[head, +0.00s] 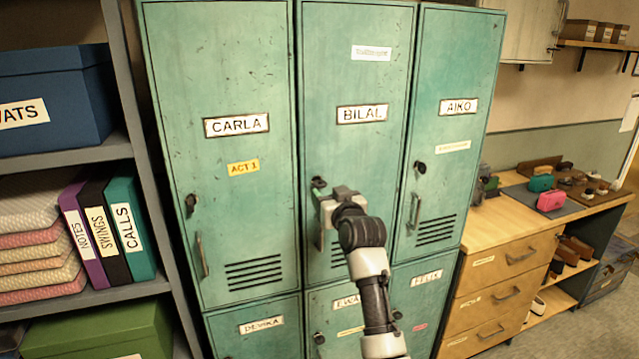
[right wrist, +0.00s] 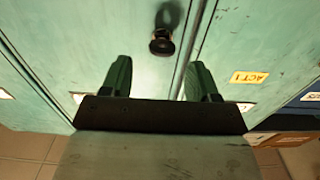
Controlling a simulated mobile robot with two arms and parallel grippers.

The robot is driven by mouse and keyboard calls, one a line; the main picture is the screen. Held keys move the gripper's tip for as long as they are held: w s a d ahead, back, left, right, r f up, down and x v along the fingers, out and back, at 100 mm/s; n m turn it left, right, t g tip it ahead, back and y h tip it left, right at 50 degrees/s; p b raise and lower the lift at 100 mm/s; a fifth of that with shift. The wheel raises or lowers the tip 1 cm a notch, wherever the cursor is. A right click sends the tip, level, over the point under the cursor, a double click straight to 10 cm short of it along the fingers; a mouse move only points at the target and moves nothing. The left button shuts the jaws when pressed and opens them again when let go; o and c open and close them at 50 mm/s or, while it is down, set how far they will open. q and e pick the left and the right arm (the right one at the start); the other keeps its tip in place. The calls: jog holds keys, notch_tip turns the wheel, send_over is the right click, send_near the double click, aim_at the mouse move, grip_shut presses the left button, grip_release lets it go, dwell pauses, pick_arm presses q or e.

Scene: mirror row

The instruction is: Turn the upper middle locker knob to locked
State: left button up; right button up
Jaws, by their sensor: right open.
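The upper middle locker (head: 357,85) is green and labelled BILAL. Its small dark knob (head: 318,183) is at the left edge of its door. In the right wrist view the black knob (right wrist: 162,42) lies just beyond the fingertips, roughly centred between them. My right gripper (head: 326,208) is in front of this door, just below the knob in the picture. It is open and empty, with its two green-looking fingers apart in the right wrist view (right wrist: 160,78). The gripper and arm hide part of the door's handle and vents. My left gripper is not in view.
The CARLA locker (head: 220,60) with a dark knob (head: 191,203) stands to the left, and the AIKO locker (head: 455,70) to the right. Lower lockers sit beneath. A shelf with binders (head: 105,230) is at far left, a wooden drawer bench (head: 505,265) at right.

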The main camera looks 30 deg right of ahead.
aim_at(322, 187)
jog(key=p+x, duration=0.1)
jog(key=x, duration=0.2)
jog(key=shift+w+a+r, duration=0.1)
jog(key=shift+w+r, duration=0.05)
jog(key=shift+w, duration=0.2)
jog(key=shift+x, duration=0.85)
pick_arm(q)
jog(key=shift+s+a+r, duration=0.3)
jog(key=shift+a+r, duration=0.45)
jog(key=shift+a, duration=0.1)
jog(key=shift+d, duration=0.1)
pick_arm(e)
jog(key=shift+s, duration=0.1)
jog(key=shift+c, duration=0.2)
jog(key=c, duration=0.9)
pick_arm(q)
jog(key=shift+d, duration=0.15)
